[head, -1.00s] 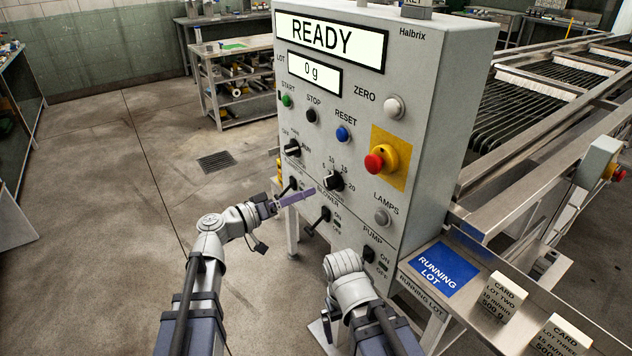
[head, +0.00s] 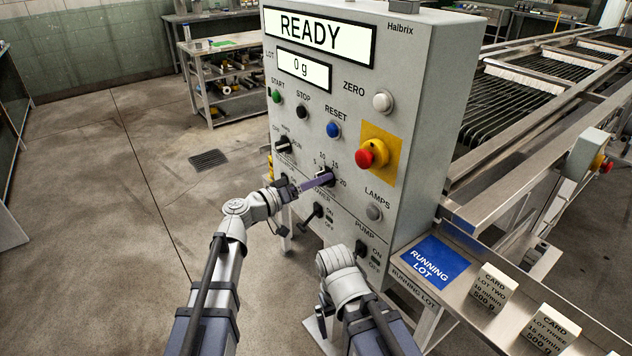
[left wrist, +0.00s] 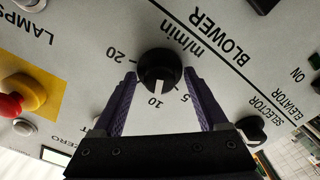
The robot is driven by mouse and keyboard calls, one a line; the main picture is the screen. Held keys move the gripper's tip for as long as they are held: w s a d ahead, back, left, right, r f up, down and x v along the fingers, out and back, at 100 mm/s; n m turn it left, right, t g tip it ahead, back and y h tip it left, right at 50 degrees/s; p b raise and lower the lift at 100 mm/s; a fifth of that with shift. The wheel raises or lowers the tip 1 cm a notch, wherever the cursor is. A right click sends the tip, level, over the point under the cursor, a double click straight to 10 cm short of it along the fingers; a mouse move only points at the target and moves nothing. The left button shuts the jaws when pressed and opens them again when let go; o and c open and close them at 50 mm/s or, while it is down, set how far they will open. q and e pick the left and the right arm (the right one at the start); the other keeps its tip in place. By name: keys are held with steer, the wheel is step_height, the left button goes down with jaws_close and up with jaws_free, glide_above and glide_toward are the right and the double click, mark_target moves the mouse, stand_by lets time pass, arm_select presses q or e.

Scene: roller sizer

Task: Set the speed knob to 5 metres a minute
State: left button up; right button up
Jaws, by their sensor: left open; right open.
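The speed knob (head: 327,176) is a black dial with a white pointer on the grey panel, ringed by m/min numbers. In the left wrist view the speed knob (left wrist: 158,72) has its pointer towards the 10, with the 5 beside it and the 20 on the other side. My left gripper (head: 323,179) is at the panel, open. Its purple fingers stand on either side of the knob in the left wrist view (left wrist: 158,92), with slight gaps seen. My right gripper (head: 324,318) is low in front of the panel, mostly hidden by its own wrist.
The BLOWER switch (head: 312,217) and the PUMP switch (head: 361,250) sit below the knob. The red emergency stop (head: 369,156) is up to the right, the selector (head: 284,147) to the left. The display (head: 319,38) reads READY. Cards stand on the right ledge (head: 458,318).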

arm_select(q)
steer(key=shift+c, duration=0.2)
jaws_close()
stand_by(0.3)
steer(key=shift+n, duration=0.4)
steer(key=n, duration=0.8)
steer(key=shift+n, duration=0.7)
steer(key=shift+o, duration=0.2)
jaws_free()
